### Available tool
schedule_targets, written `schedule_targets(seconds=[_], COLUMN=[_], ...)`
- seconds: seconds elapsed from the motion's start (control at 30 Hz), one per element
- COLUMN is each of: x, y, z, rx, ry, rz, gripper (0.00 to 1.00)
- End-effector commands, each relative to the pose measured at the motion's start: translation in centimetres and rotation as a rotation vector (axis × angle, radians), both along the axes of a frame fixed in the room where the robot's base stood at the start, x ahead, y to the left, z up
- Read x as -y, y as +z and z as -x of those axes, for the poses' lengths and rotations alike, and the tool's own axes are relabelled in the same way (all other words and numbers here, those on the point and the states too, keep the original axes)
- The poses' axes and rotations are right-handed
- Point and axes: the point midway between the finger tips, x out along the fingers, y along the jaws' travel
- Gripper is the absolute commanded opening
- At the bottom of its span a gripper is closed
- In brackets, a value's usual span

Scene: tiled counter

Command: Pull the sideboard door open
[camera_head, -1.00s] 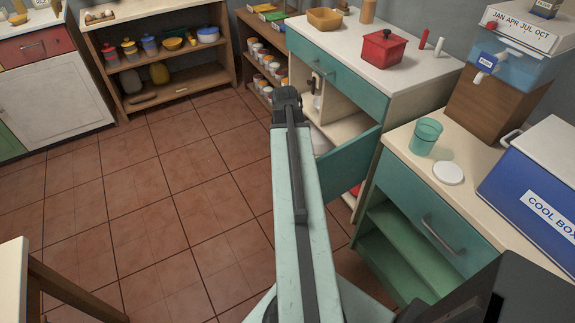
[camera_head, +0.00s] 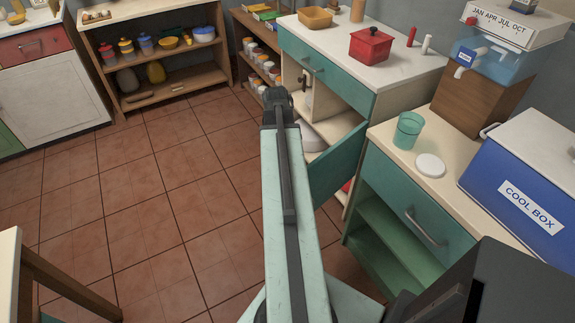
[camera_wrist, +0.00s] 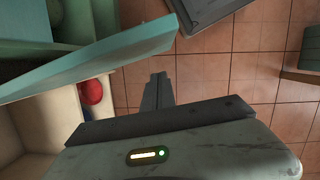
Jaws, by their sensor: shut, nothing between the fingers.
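The sideboard (camera_head: 322,81) has a cream top and a teal drawer front. Its teal door (camera_head: 338,165) below stands swung open, out from the cabinet, and shows the cream inside. In the wrist view the door (camera_wrist: 100,64) runs across the upper left, above the opening. My gripper (camera_head: 276,98) is shut and empty in front of the opening, to the left of the door in the head view. In the wrist view its fingertips (camera_wrist: 157,80) are on the inner side of the door, near its free end. Whether they touch it I cannot tell.
A red object (camera_wrist: 91,92) is inside. A counter with a teal cup (camera_head: 408,130) and a blue cool box (camera_head: 520,185) is at right. Tiled floor (camera_head: 130,215) at left is clear.

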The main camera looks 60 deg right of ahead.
Motion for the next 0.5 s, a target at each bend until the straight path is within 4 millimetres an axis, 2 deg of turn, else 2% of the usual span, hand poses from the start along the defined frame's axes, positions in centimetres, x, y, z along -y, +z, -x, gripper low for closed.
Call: schedule_targets(seconds=[0.17,0.27,0.3,0.5], x=[0.5,0.9,0.8,1.0], y=[0.0,0.0,1.8,6.8], z=[-1.6,-3.3,-3.3,-4.3], rx=[0.0,0.0,0.0,0.0], ry=[0.003,0.006,0.004,0.004], rz=[0.0,0.0,0.0,0.0], gripper=[0.0,0.0,0.0,0.0])
